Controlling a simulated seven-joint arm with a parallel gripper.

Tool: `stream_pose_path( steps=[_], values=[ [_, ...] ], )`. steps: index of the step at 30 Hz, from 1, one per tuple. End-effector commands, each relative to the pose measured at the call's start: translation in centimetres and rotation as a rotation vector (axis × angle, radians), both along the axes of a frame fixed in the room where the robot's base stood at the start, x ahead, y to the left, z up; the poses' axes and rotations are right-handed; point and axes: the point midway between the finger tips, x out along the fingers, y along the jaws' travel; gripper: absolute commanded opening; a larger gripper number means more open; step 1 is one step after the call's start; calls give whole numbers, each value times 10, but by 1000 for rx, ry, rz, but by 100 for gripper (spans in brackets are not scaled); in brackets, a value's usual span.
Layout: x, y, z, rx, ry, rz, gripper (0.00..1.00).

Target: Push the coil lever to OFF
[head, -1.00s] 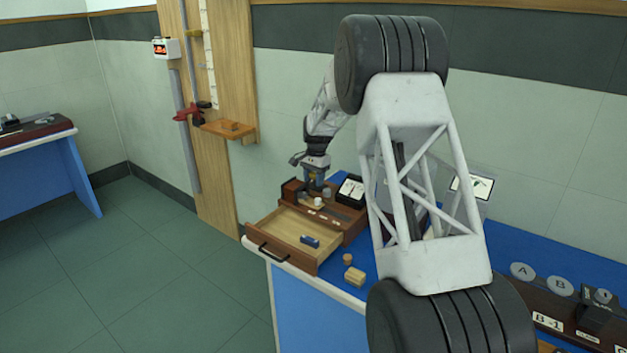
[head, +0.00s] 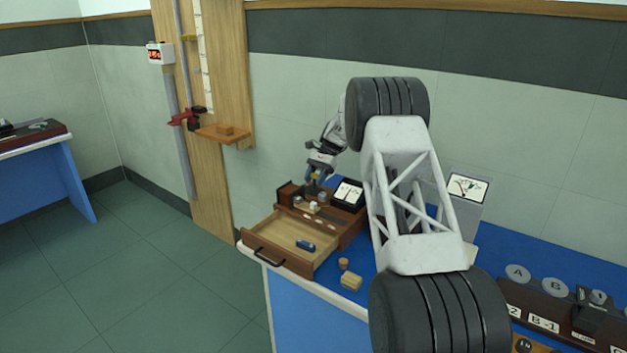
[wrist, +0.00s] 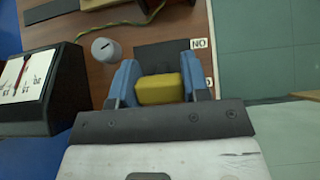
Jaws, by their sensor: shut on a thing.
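My gripper (head: 314,180) is over the back of the wooden instrument box (head: 350,232). In the wrist view, my blue fingers (wrist: 160,88) are closed on a yellow block-like piece (wrist: 160,89), apparently the lever's handle. A dark plate (wrist: 162,55) lies just beyond it on the brown box top. A label (wrist: 199,44) beside the plate reads "NO" in the picture, which fits "ON" seen upside down. A second label is mostly hidden by a finger. The lever's lower part is hidden, so its exact setting cannot be told.
A grey slotted knob (wrist: 106,50) and a black meter (wrist: 33,88) stand left of my fingers in the wrist view. The box's drawer (head: 285,240) is open with a blue piece (head: 305,245) inside. A cork (head: 343,263) and a wooden block (head: 351,281) lie in front.

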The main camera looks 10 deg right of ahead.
Motion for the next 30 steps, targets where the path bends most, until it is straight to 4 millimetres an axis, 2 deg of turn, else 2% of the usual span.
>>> stream_pose_path(
  steps=[15,16,21,30],
  values=[
    [1,-1,-1,23,23,0,19],
    [1,-1,-1,23,24,-1,44],
    [1,-1,-1,23,24,-1,68],
    [1,-1,0,23,23,0,68]
  ],
)
